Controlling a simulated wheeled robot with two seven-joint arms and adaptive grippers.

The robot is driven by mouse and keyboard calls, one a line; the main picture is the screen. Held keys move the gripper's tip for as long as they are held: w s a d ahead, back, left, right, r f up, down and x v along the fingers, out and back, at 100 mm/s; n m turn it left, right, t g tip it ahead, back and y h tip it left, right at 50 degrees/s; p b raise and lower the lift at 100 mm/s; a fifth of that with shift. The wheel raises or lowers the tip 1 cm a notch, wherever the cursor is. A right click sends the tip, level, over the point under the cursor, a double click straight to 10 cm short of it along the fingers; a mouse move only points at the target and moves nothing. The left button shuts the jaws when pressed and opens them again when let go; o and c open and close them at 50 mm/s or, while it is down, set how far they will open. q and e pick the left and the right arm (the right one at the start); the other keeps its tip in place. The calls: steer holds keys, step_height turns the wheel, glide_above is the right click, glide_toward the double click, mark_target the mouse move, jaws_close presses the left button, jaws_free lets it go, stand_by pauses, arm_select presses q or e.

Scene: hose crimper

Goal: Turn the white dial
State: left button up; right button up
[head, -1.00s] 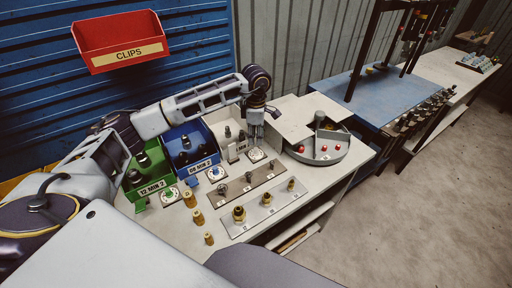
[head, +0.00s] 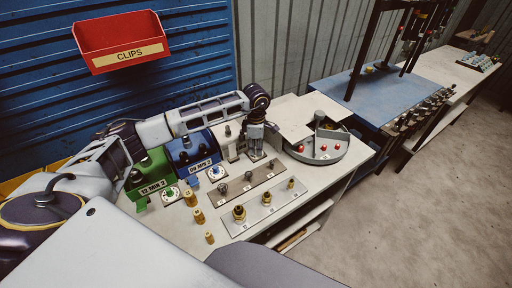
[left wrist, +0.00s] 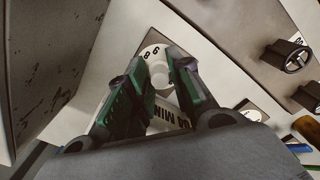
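The white dial (left wrist: 158,74) shows in the left wrist view as a pale knob on a round numbered plate, between the two fingertips of my left gripper (left wrist: 156,68). The dark green fingers stand apart on either side of the knob; a firm grip is not visible. In the head view my left gripper (head: 255,152) points down at the dial's place in front of the white bin (head: 229,141) and hides most of the dial. My right gripper is not in view.
A green dial (head: 170,194) and a blue dial (head: 216,173) sit to the left, before the green bin (head: 151,175) and blue bin (head: 192,150). A round grey tray (head: 322,151) stands close on the right. Metal plates with brass fittings (head: 239,212) lie in front.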

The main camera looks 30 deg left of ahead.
arm_select(q)
jaws_close()
